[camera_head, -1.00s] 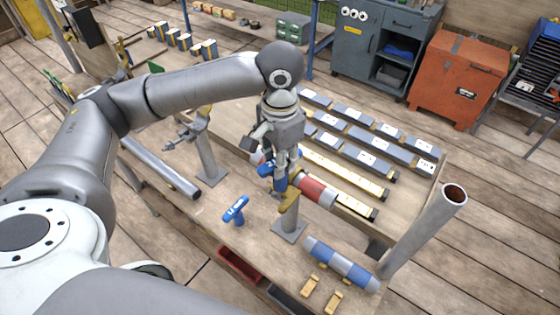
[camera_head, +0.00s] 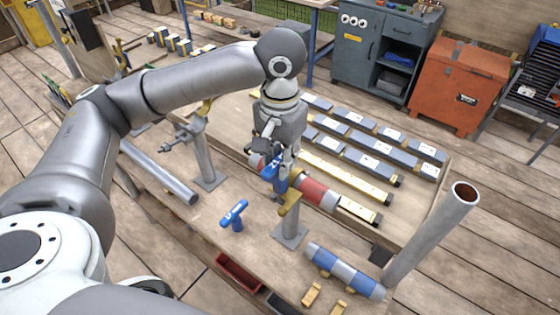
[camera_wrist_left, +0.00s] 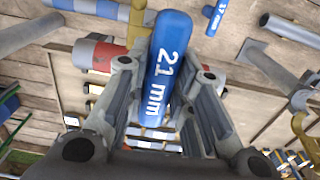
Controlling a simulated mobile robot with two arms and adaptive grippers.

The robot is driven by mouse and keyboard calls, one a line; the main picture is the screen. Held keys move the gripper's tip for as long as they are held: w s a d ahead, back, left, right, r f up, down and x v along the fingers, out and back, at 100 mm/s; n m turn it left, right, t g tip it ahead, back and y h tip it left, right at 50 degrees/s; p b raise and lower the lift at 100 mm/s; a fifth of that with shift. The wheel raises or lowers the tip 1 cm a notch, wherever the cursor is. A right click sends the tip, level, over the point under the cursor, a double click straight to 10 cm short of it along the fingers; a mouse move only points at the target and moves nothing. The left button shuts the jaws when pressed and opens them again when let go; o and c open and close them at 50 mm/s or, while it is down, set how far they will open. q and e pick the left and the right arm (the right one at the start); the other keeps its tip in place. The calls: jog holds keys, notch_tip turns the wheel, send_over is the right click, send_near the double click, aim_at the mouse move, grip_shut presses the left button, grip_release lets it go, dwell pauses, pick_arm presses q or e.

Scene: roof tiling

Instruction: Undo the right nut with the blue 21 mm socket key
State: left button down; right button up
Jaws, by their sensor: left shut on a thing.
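My left gripper (camera_head: 277,162) is shut on the blue 21 mm socket key (camera_head: 275,176). In the left wrist view the key's blue handle (camera_wrist_left: 168,62), marked "21 mm", lies between the fingers (camera_wrist_left: 160,95). In the head view the key is just above and left of the brass-coloured clamp (camera_head: 290,203) on the right stand (camera_head: 291,231), near the red-banded pipe (camera_head: 315,191). The key's lower end and the right nut are hidden or too small to make out, so I cannot tell whether they touch. My right gripper is not in view.
A second blue key (camera_head: 234,213), marked 17 mm in the left wrist view (camera_wrist_left: 216,16), stands on the bench left of the right stand. A blue-banded pipe (camera_head: 344,271) lies at the front right. An upright grey pipe (camera_head: 432,235) rises beside it. Grey bars (camera_head: 370,140) lie behind.

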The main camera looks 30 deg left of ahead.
pick_arm(q)
jog(key=shift+w, duration=0.1)
jog(key=shift+r+n, duration=0.15)
jog(key=shift+n, duration=0.15)
jog(key=shift+n+p, duration=0.7)
jog(key=shift+p, duration=0.65)
jog(key=shift+n+p, duration=1.6)
jog(key=shift+p, duration=1.55)
jog(key=shift+n, duration=1.8)
